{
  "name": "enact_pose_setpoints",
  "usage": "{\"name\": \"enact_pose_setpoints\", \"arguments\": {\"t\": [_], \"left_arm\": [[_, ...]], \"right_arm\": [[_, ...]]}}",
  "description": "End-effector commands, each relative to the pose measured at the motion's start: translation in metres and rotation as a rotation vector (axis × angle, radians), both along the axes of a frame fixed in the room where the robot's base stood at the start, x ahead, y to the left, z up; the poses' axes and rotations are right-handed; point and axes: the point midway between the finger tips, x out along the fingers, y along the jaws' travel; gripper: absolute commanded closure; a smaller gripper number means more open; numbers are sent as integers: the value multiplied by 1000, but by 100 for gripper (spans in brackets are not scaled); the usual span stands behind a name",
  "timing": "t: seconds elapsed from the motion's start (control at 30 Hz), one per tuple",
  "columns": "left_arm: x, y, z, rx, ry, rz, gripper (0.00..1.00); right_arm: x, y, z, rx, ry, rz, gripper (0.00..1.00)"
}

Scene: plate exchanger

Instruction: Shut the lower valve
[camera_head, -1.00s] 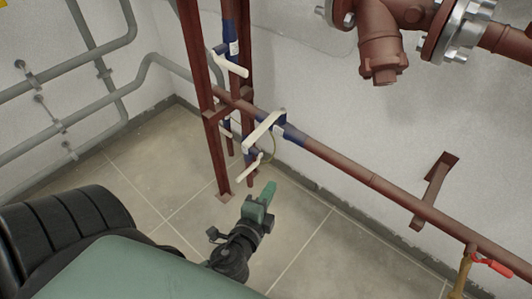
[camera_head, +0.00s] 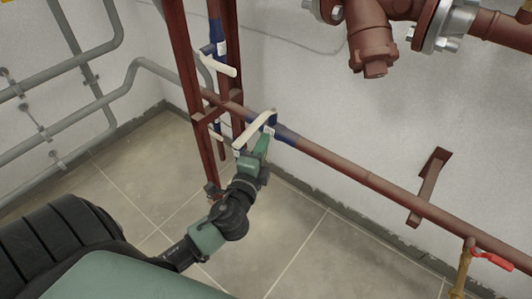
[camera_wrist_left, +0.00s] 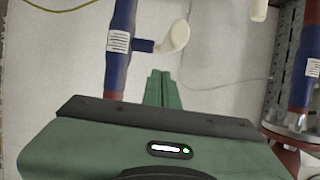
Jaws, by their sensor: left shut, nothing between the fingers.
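My left gripper (camera_head: 262,143) is shut and empty, just below the white-handled valve on the horizontal pipe (camera_head: 256,130). In the left wrist view its closed green fingers (camera_wrist_left: 162,90) point at a white valve handle (camera_wrist_left: 175,38), with a gap seeming to remain below it. That handle joins a blue valve body (camera_wrist_left: 119,42) with a white label. In the head view another white handle (camera_head: 219,64) sits higher on the vertical pipe. The low white handle seen earlier is mostly hidden behind my gripper. I cannot tell which valve the wrist view shows. My right gripper is not in view.
A dark red post (camera_head: 192,90) stands left of my gripper. The long red horizontal pipe (camera_head: 365,178) runs along the wall to the right. A red-handled tap (camera_head: 491,259) is at lower right. Grey pipes (camera_head: 60,120) line the left wall. The floor (camera_head: 300,225) is clear.

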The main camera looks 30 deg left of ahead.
Motion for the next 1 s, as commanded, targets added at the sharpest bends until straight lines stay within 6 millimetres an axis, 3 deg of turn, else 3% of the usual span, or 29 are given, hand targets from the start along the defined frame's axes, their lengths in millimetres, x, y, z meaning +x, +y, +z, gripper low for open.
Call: {"name": "enact_pose_setpoints", "arguments": {"t": [0.2,0.57,0.8,1.0], "left_arm": [[-1,17,0,-1,0,-1,100],[-2,19,0,-3,-1,-1,100],[-6,40,0,-2,0,4,100],[-6,43,0,-1,-1,5,100]], "right_arm": [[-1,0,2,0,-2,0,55],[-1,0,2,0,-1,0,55],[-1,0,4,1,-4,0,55],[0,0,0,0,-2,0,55]]}}
